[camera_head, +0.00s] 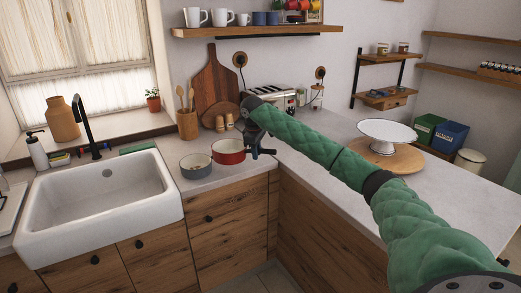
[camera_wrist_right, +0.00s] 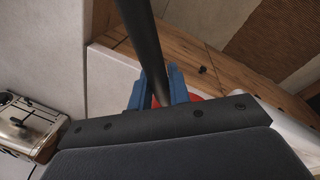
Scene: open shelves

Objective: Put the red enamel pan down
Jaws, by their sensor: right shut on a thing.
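The red enamel pan (camera_head: 229,153) is in the head view, at the counter's front edge by the inner corner, upright and just right of a grey pan (camera_head: 196,166). I cannot tell whether its base touches the counter. My right gripper (camera_head: 262,152) is at the pan's right side, shut on it. In the right wrist view, the blue fingers (camera_wrist_right: 158,90) close around a dark bar that looks like the pan's handle (camera_wrist_right: 143,40). A little red of the pan shows between and beside the fingers. My left gripper is in neither view.
A white sink (camera_head: 100,195) lies left of the pans. A utensil pot (camera_head: 187,124), cutting boards (camera_head: 214,80) and a toaster (camera_head: 271,93) stand behind. A white cake stand (camera_head: 387,131) is on the right counter. Clear counter lies between my arm and the cake stand.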

